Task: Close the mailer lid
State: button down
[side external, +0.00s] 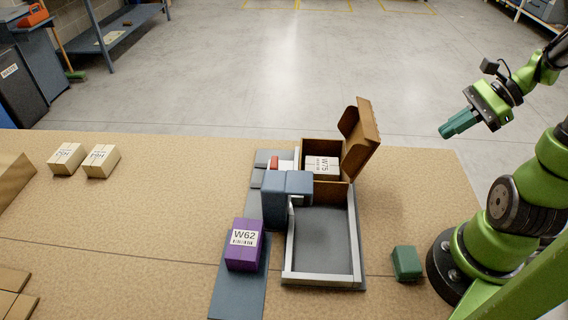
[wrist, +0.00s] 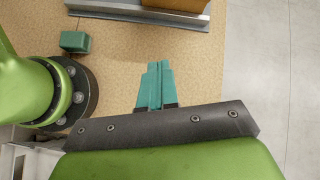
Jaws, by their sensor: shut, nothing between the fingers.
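The mailer (side external: 322,186) is an open brown box at the back of the grey tray fixture. Its lid (side external: 360,138) stands up and leans outward on the box's right side. A white-labelled W75 packet (side external: 322,166) lies inside. My gripper (side external: 447,132) has teal fingers and is raised in the air to the right of the lid, well apart from it. In the wrist view, its fingers (wrist: 154,88) are shut together with nothing between them. A brown piece at the top edge of the wrist view (wrist: 180,4) may be part of the mailer; most is cut off.
A grey tray with pale rails (side external: 322,281) lies in front of the mailer, with a blue block structure (side external: 285,196) to its left. A purple W62 box (side external: 243,245) stands left. A green block (side external: 407,263) sits near my base. Two tan boxes (side external: 84,160) lie far left.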

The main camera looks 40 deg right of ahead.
notch_tip(320, 180, up, 3)
jog(key=w+d+m+t+y, duration=0.1)
jog(key=m+t+y, duration=0.1)
jog(key=m+t, duration=0.15)
send_near(366, 114)
notch_tip(366, 114, down, 5)
jog(key=w+a, duration=0.2)
jog(key=shift+w+a+r, duration=0.15)
jog(key=shift+w+a, duration=0.2)
jog(key=w+a+r+g+h, duration=0.1)
jog(key=w+a+g+h, duration=0.2)
jog(key=shift+r+g, duration=0.25)
jog(key=shift+r, duration=0.15)
jog(key=w+a+g+h, duration=0.4)
jog(key=w+a+h, duration=0.1)
jog(key=w+a, duration=0.1)
jog(key=shift+w+a+f+g+h, duration=0.9)
jog(key=shift+w+a+f+g, duration=0.15)
jog(key=shift+f, duration=0.7)
jog(key=shift+w+a+f+g+h, duration=0.9)
jog(key=shift+w+a+f+g, duration=0.1)
jog(key=shift+f, duration=0.8)
jog(key=shift+w+a+f+g+h, duration=0.95)
jog(key=shift+w+a+f, duration=0.1)
jog(key=shift+f, duration=0.7)
